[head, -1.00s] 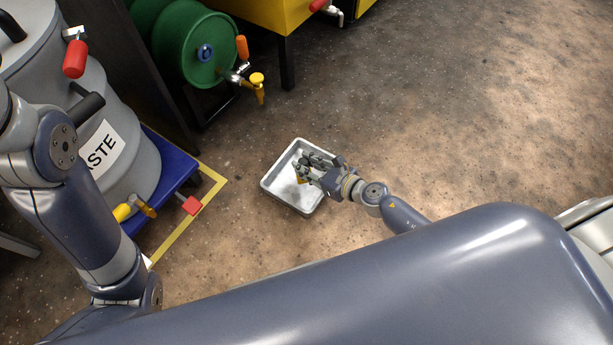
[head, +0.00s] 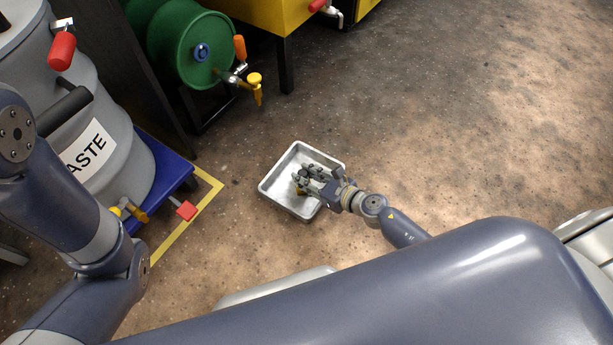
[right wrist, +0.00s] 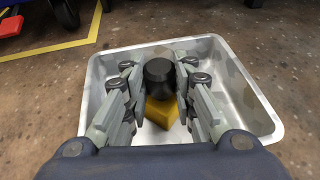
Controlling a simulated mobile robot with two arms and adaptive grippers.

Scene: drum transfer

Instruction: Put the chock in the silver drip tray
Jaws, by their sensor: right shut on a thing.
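The silver drip tray (head: 268,187) is a shallow rectangular metal pan on the floor, in the middle of the head view. It also fills much of the right wrist view (right wrist: 255,105). My right gripper (head: 303,178) is over the tray, fingers pointing into it. It is shut on the chock (right wrist: 160,112), a yellow block with a black round knob between the fingers. I cannot tell whether the chock touches the tray's bottom. My left gripper is out of view; only its arm shows.
A grey waste drum (head: 125,180) stands on a blue platform (head: 172,168) at left, with a red-handled part (head: 186,211) sticking out. Yellow tape (head: 208,190) marks the floor. A green barrel with a tap (head: 190,50) is behind. Floor right of the tray is clear.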

